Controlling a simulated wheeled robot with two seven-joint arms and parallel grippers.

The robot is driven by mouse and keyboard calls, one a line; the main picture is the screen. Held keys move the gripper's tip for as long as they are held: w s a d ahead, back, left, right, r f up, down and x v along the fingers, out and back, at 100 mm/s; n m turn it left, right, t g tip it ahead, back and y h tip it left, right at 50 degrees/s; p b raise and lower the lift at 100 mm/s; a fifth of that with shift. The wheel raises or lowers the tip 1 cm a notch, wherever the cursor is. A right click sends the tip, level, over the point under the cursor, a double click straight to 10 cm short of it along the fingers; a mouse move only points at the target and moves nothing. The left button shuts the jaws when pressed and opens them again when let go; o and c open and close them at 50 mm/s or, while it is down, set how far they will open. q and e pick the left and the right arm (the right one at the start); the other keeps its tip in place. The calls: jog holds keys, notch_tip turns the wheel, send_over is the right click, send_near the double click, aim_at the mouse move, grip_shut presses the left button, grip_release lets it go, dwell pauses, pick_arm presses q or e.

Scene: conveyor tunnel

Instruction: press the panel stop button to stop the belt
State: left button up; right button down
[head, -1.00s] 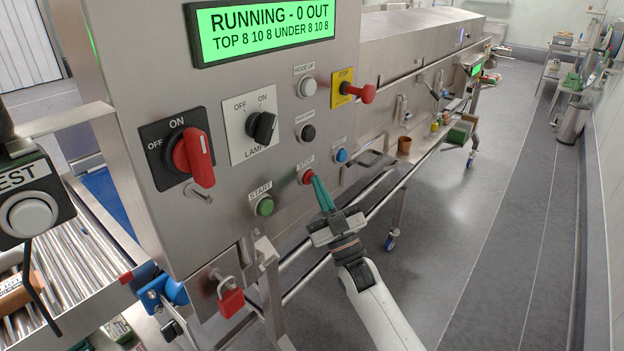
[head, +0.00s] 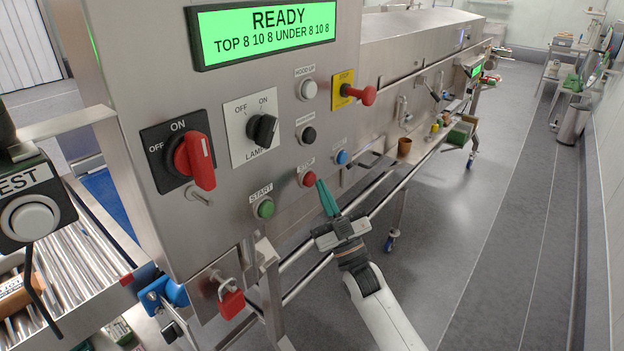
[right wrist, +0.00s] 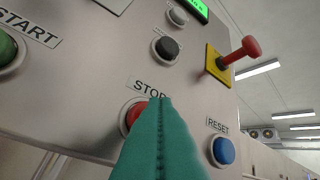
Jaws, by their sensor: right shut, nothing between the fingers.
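The control panel (head: 225,150) is a steel face at the left of the head view. Its red STOP button (head: 307,179) sits right of the green START button (head: 265,208). The green display (head: 268,30) reads READY. My right gripper (head: 321,184) is shut and empty, its green fingertips just right of the STOP button and apart from it. In the right wrist view the fingers (right wrist: 160,140) cover part of the red STOP button (right wrist: 133,113) and its label. My left gripper is not in view.
Near STOP are a blue RESET button (head: 342,156), a black button (head: 308,133) and a protruding red knob on a yellow plate (head: 343,90). A red padlock (head: 231,299) hangs below.

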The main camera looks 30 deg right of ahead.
jog(key=shift+s+d, duration=0.1)
jog(key=shift+s, duration=0.15)
jog(key=s, duration=0.1)
jog(key=s+d+p, duration=0.1)
jog(key=s, duration=0.1)
jog(key=s+d, duration=0.1)
jog(key=shift+s, duration=0.25)
dwell(0.8)
